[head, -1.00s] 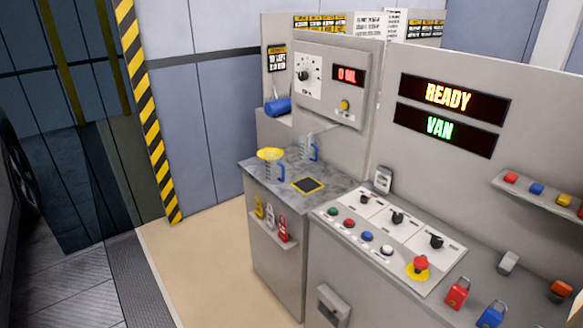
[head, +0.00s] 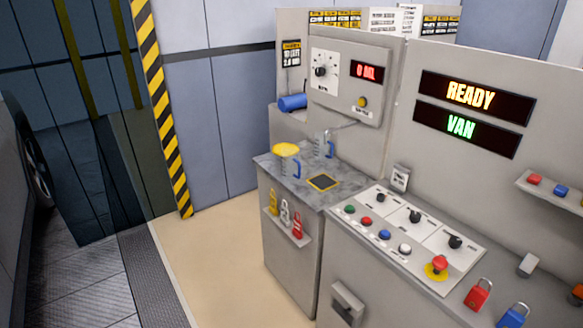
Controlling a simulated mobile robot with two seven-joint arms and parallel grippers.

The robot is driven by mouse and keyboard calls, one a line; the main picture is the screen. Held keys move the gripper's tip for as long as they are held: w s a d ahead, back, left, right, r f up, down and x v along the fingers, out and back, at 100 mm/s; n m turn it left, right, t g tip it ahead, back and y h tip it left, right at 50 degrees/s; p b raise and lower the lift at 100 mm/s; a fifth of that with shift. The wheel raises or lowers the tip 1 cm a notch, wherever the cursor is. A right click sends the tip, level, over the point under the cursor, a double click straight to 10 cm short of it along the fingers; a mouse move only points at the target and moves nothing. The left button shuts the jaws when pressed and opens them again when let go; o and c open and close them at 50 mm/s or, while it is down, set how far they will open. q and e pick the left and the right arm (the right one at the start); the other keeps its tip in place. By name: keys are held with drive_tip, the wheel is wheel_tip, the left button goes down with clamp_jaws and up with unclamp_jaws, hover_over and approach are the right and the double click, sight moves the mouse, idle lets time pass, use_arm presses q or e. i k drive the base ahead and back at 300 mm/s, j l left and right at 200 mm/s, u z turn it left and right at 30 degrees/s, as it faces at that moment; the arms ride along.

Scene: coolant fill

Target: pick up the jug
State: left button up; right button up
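A clear jug (head: 323,145) with a blue handle stands upright on the grey counter (head: 280,175), below the thin spout of the dispenser. A second clear vessel (head: 287,167) with a blue handle stands in front of it and to the left, with a yellow funnel-like top (head: 285,149) on it. I cannot tell whether the two touch. Neither of my grippers shows in the head view.
The dispenser panel (head: 335,83) has a dial, a red display and a yellow button. A blue roll (head: 292,102) lies behind. A yellow-edged dark pad (head: 323,182) lies on the counter. A button console (head: 405,235) adjoins on the right. Floor in front is clear.

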sight(289, 157)
drive_tip(key=i+j+u, duration=0.1)
drive_tip(key=i+j, duration=0.15)
drive_tip(key=i, duration=0.3)
drive_tip(key=i+j+u, duration=0.1)
drive_tip(key=i, duration=0.45)
drive_tip(key=j, duration=0.1)
